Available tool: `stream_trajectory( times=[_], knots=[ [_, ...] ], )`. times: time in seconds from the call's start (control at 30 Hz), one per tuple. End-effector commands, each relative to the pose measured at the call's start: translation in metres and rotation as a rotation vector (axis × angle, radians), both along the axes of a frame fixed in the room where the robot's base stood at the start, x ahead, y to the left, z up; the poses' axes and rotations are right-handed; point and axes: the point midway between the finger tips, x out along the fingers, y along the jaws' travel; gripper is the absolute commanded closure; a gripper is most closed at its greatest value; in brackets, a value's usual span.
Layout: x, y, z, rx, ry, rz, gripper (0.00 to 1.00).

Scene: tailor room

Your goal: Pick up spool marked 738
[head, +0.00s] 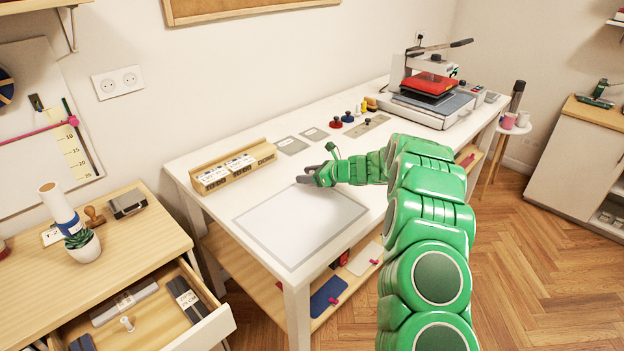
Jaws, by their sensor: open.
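No marking 738 is readable in the head view, so I cannot tell which thing is the marked spool. A white roll with a blue lower part (58,203) stands tilted on the wooden cabinet at the left. Dark and grey rolled or flat items with labels (187,299) lie in the open drawer below, their print too small to read. My gripper (304,180) is open above the white table, near the far edge of the grey-bordered mat (270,258). Nothing shows between its fingers.
A wooden holder with labelled slots (233,166) stands at the table's left. A potted plant (82,245) and stamp (94,216) share the cabinet top. The open drawer (205,331) juts out toward the table.

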Motion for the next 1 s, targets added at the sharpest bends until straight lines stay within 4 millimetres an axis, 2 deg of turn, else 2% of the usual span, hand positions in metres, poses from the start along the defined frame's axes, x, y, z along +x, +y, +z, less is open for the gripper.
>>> stream_trajectory(
  times=[0.23, 0.57, 0.87, 1.0],
  knots=[
    [0.0014, 0.0021, -0.001, 0.0, 0.0, -0.001, 0.49],
    [0.0012, 0.0018, -0.0012, 0.0, 0.0, 0.0, 1.0],
    [0.0013, 0.0018, -0.001, 0.0, 0.001, 0.0, 1.0],
    [0.0014, 0.002, 0.0053, 0.001, 0.0, 0.0, 1.0]
  ],
)
